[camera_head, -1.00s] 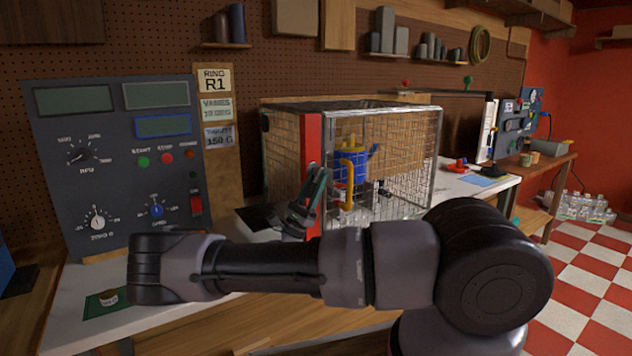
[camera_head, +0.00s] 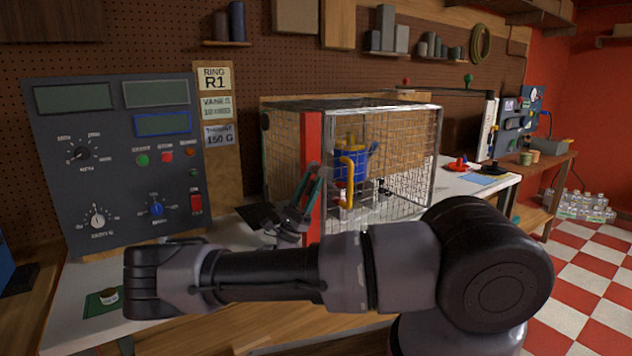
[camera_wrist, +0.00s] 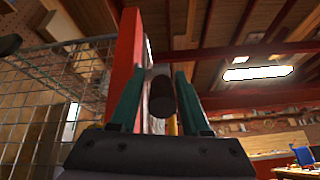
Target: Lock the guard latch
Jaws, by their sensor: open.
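In the wrist view, the red post (camera_wrist: 127,60) rises just behind my gripper (camera_wrist: 160,78). The green fingers are apart, one on each side of a dark rounded knob (camera_wrist: 162,97), which looks like the latch's grip. I cannot tell whether either finger touches it. In the head view my gripper (camera_head: 312,180) is beside the red post, and the knob is not distinguishable there.
A blue and yellow rotor unit (camera_head: 352,165) stands inside the cage. A grey control panel (camera_head: 115,160) is at the left. A red-based item (camera_head: 459,165) stands on the bench right of the cage. The mesh (camera_wrist: 40,110) lies close left of my gripper in the wrist view.

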